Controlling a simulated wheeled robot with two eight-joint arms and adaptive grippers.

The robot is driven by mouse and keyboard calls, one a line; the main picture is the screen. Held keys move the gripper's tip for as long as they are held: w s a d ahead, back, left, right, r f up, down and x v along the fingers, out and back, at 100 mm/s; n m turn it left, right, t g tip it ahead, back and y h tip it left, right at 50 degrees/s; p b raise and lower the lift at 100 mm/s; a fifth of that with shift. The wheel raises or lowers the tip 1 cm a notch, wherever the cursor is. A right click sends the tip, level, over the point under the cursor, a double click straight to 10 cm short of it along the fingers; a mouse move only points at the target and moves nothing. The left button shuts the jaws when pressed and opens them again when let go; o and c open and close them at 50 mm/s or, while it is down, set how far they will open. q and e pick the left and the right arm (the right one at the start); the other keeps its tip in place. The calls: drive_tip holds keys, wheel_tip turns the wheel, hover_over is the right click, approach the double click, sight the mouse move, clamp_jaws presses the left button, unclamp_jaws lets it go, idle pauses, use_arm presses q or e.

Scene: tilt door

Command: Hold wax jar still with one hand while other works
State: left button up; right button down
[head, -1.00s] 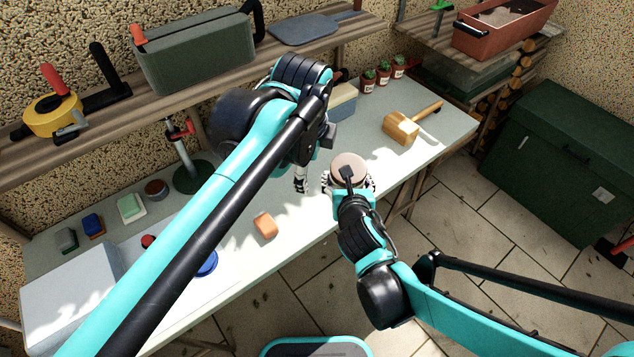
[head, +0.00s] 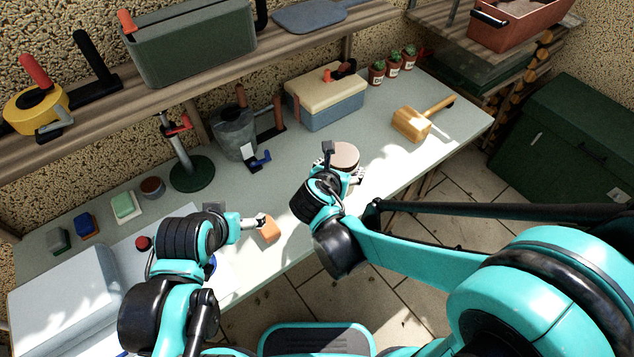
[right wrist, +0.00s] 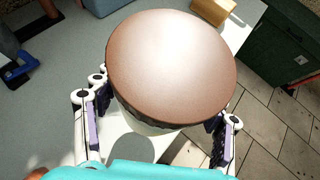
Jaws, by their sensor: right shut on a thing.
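The wax jar (head: 344,157) stands at the bench's front edge, with a wide pinkish-brown round top. In the right wrist view its top (right wrist: 170,65) fills the middle, with a pale body partly hidden beneath. My right gripper (head: 347,176) is shut on the jar, one finger on each side of it. My left gripper (head: 262,222) is at the small orange block (head: 269,231) on the bench, left of the jar. Its fingertips are too small to tell whether they grip the block.
A wooden mallet (head: 412,124) lies to the right of the jar. A cream-and-blue box (head: 328,103), a grey bucket (head: 234,134) and a round-based stand (head: 191,173) are behind. A pale grey case (head: 65,295) is at left. Bench between the jar and mallet is clear.

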drive_tip(key=w+a+f+b, duration=0.1)
drive_tip(key=a+f, duration=0.1)
drive_tip(key=w+a+f+b, duration=0.1)
drive_tip(key=a+f+b, duration=0.1)
drive_tip(key=f, duration=0.1)
drive_tip(key=w+a+f+b, duration=0.1)
drive_tip(key=a+f+b, duration=0.1)
drive_tip(key=f, duration=0.1)
drive_tip(key=shift+w+f, duration=0.25)
drive_tip(key=shift+w, duration=0.1)
drive_tip(key=shift+r, duration=0.1)
drive_tip(key=shift+c, duration=1.2)
unclamp_jaws()
